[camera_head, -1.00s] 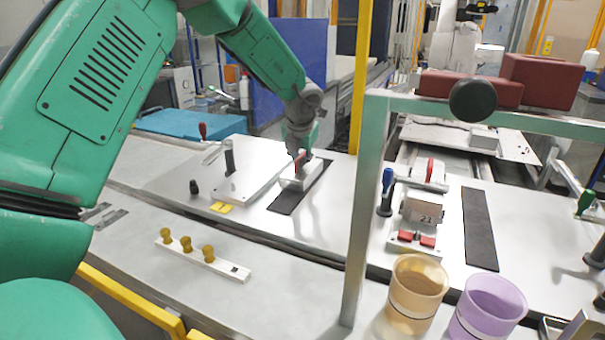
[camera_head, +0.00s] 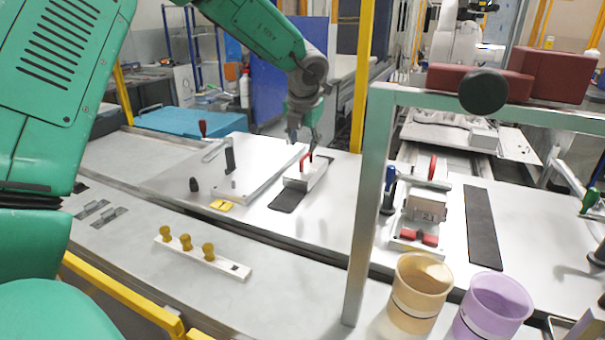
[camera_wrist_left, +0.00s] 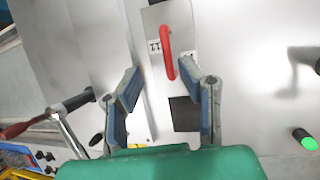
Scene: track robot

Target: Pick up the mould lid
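The mould lid, taken to be the pale block (camera_head: 311,177) with an upright red handle (camera_head: 306,162), lies over the far part of a black strip (camera_head: 287,201) on the bench. My left gripper (camera_head: 303,134) is just above and behind the handle in the head view. In the left wrist view the gripper (camera_wrist_left: 160,76) is open, its two blue-padded fingers apart. The red handle (camera_wrist_left: 168,52) shows just beyond the fingertips, between their lines, with nothing held. My right gripper is not in view.
A pale plate with a clamp (camera_head: 230,160) stands left of the block. A metal frame post (camera_head: 368,200) rises to the right. Beyond it are another red-handled fixture (camera_head: 425,207) and orange and purple cups (camera_head: 418,293) (camera_head: 493,308). A white bar with yellow knobs (camera_head: 205,255) lies in front.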

